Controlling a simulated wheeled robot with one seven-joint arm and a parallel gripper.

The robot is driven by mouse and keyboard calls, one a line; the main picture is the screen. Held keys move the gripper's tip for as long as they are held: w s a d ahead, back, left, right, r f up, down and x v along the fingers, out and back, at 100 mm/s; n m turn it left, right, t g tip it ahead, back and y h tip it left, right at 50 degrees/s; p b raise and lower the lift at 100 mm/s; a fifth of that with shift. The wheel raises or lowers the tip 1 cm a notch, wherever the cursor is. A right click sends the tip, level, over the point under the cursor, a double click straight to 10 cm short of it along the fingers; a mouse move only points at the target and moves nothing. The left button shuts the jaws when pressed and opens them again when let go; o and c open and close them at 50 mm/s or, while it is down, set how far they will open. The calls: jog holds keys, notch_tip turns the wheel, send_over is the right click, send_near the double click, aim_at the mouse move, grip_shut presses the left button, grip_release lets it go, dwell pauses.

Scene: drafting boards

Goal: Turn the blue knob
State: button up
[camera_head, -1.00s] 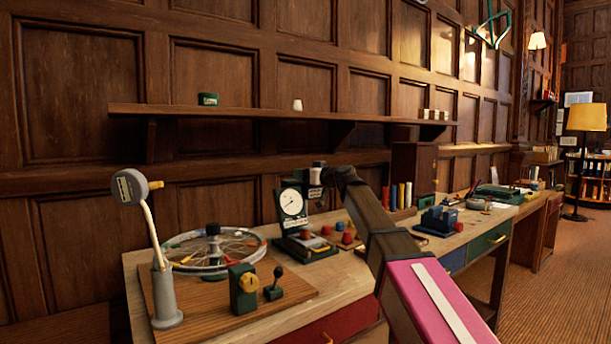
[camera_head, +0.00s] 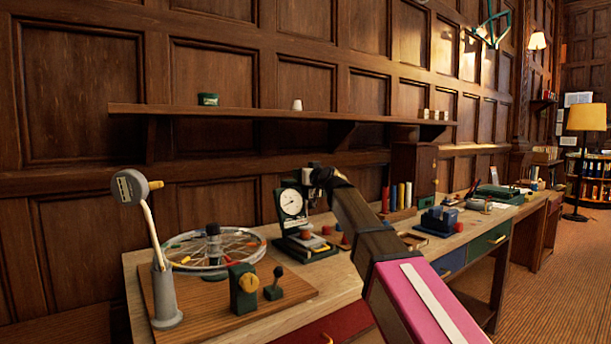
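I cannot make out a blue knob in this view. A yellow knob (camera_head: 249,282) sits on the front of a small dark green box (camera_head: 236,298) on a wooden board at the left of the bench. My arm reaches in from the lower right, and my gripper (camera_head: 309,178) is at its far end, at the upper right of the white-faced dial gauge (camera_head: 292,203). The gripper is small and dark here. Its fingers are hard to tell apart, and I see nothing clearly held. My arm hides part of the bench behind it.
A spoked wheel (camera_head: 213,248) lies on the bench beside a grey post (camera_head: 165,297) with a leaning rod and a small black lever (camera_head: 275,284). A blue block (camera_head: 438,219) stands right of my arm. A shelf (camera_head: 250,112) runs along the wall above.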

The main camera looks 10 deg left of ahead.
jog(key=o, duration=0.9)
jog(key=shift+o, duration=0.2)
jog(key=shift+d, duration=0.1)
jog(key=v, duration=1)
jog(key=shift+s+d, duration=0.2)
jog(key=shift+s, duration=0.05)
